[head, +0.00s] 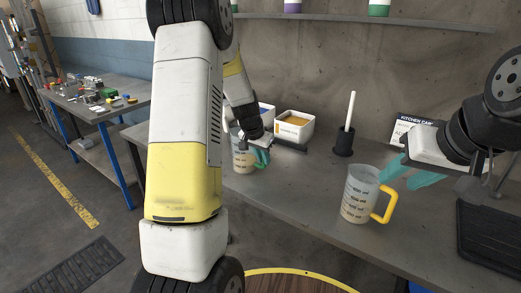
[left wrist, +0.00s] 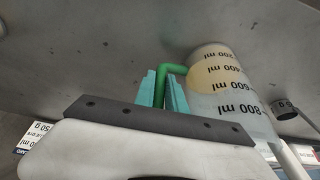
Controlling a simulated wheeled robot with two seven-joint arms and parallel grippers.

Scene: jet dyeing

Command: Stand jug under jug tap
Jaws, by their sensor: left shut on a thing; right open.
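A clear measuring jug (head: 243,158) with a green handle stands upright at the back of the grey bench, partly hidden by my left arm. My left gripper (head: 262,148) is shut on its handle. In the left wrist view the teal fingers (left wrist: 164,90) close around the green handle, beside the jug (left wrist: 228,90) with its black ml marks. I cannot tell whether its base touches the bench. A second jug (head: 359,195) with a yellow handle stands upright at front right. My right gripper (head: 405,178) is open and empty just behind and right of it. I cannot make out the jug tap.
White bins (head: 294,126), a black holder (head: 344,141) with a white stick, and a kitchen card (head: 409,125) stand along the wall. A black ribbed mat (head: 490,235) lies at right. The bench between the two jugs is clear. A cluttered side table (head: 95,100) stands at left.

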